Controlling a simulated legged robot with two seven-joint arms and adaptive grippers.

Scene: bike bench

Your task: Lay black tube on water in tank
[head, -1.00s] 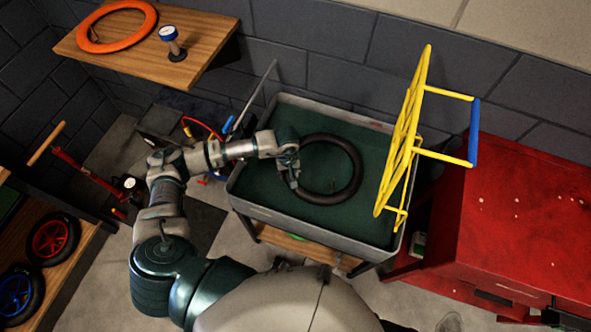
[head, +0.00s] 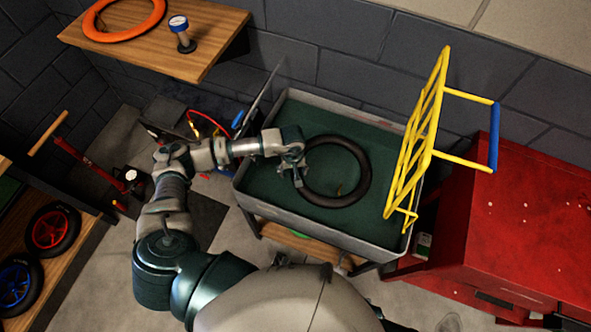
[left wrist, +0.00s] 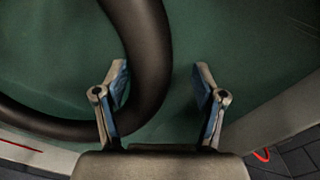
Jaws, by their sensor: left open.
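The black tube (head: 367,172) is a full ring lying flat inside the grey tank (head: 310,220), over its dark green inside (head: 262,185). I cannot clearly tell the water surface from the tank floor. My left gripper (head: 297,180) is at the tube's left side. In the left wrist view the left gripper (left wrist: 160,75) is open, and the tube (left wrist: 152,60) curves between its fingers, nearer the left finger, and passes beneath that finger. I cannot tell whether they touch. My right gripper is not in view.
A yellow rack (head: 420,130) with a blue bar stands at the tank's right end, beside a red cabinet (head: 510,220). A wooden shelf (head: 215,45) holds an orange ring (head: 110,32) and a gauge (head: 180,30). Wheels (head: 52,229) stand at the left.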

